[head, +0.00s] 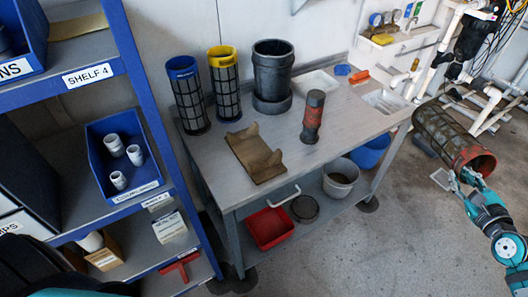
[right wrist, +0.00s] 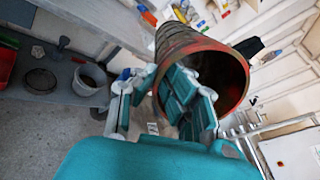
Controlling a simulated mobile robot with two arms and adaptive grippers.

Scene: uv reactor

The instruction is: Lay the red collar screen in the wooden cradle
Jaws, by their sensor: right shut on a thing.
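The red collar screen (head: 447,138) is a dark mesh cylinder with a worn red collar at its open end, at the right of the head view. My right gripper (head: 466,180) is shut on its collar end and holds it tilted, to the right of the table. In the right wrist view the screen (right wrist: 200,50) fills the upper middle, with the fingers of my right gripper (right wrist: 178,98) at its rim. The wooden cradle (head: 254,153) lies empty on the table's front left part, well apart from the screen. My left gripper is not in view.
A blue shelf rack (head: 140,90) stands left. White pipes (head: 432,60) rise behind the held screen.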

